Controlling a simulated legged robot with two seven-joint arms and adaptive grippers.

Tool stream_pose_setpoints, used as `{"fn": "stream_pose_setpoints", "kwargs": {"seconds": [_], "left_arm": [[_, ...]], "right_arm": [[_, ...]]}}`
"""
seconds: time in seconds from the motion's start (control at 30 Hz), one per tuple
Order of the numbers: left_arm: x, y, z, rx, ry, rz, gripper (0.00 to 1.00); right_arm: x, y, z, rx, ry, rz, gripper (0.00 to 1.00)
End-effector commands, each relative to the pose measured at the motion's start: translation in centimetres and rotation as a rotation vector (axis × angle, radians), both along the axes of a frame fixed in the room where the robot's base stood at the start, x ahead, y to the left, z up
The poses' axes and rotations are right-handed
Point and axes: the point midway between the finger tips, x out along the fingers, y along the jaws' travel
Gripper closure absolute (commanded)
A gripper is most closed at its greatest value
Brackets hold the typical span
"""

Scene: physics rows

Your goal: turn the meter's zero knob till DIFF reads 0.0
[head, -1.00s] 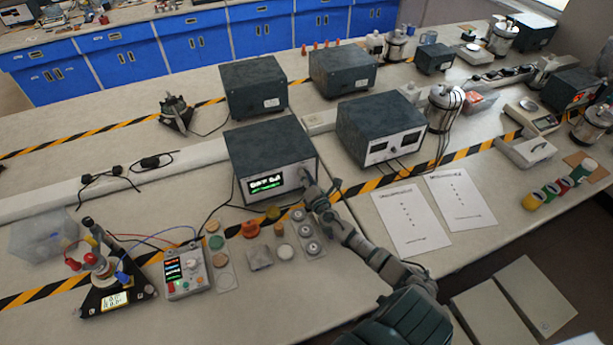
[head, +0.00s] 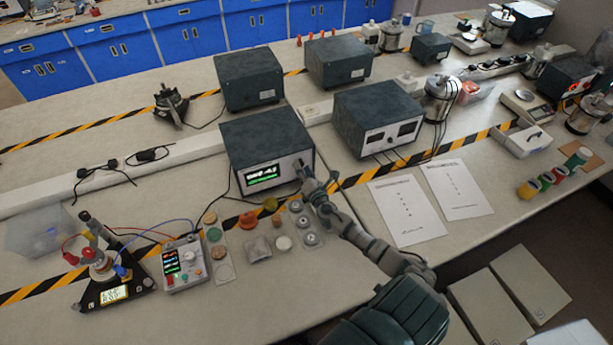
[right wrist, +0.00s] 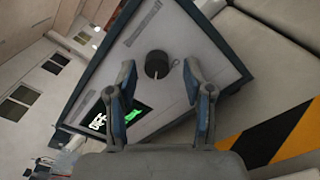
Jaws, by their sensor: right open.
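The meter (head: 265,137) is a dark box with a pale front panel. Its lit display (head: 265,176) shows white characters above green ones, too small to read surely. In the right wrist view the display (right wrist: 105,115) is tilted and partly hidden by a finger. The black round zero knob (right wrist: 156,66), with a pale pointer mark, is on the panel. My left gripper is out of view.
A second dark instrument (head: 378,113) stands to the right of the meter. Discs and small pieces lie before the meter, near a small control box (head: 184,265) and a black triangular stand (head: 112,287). Paper sheets (head: 405,209) lie to the right.

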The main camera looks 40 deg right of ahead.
Motion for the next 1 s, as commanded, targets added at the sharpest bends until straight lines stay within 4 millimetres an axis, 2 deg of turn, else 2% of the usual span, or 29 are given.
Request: {"fn": "stream_pose_setpoints", "kwargs": {"seconds": [0.17, 0.4, 0.5, 0.7, 1.0], "left_arm": [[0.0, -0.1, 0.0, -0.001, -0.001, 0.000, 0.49], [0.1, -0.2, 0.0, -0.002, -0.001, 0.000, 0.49], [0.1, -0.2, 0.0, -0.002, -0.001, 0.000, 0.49], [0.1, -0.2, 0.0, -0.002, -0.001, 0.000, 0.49], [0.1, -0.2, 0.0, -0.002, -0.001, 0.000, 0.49]], "right_arm": [[-2.9, 1.0, -0.2, 0.000, 0.004, 0.003, 0.49], [-8.0, 2.6, -0.4, 0.003, 0.007, 0.002, 0.49], [-9.5, 3.1, -0.4, 0.003, 0.006, 0.003, 0.49], [-10.9, 3.5, -0.3, 0.003, 0.005, 0.002, 0.49], [-11.0, 3.5, -0.3, 0.007, 0.005, 0.002, 0.49]]}}
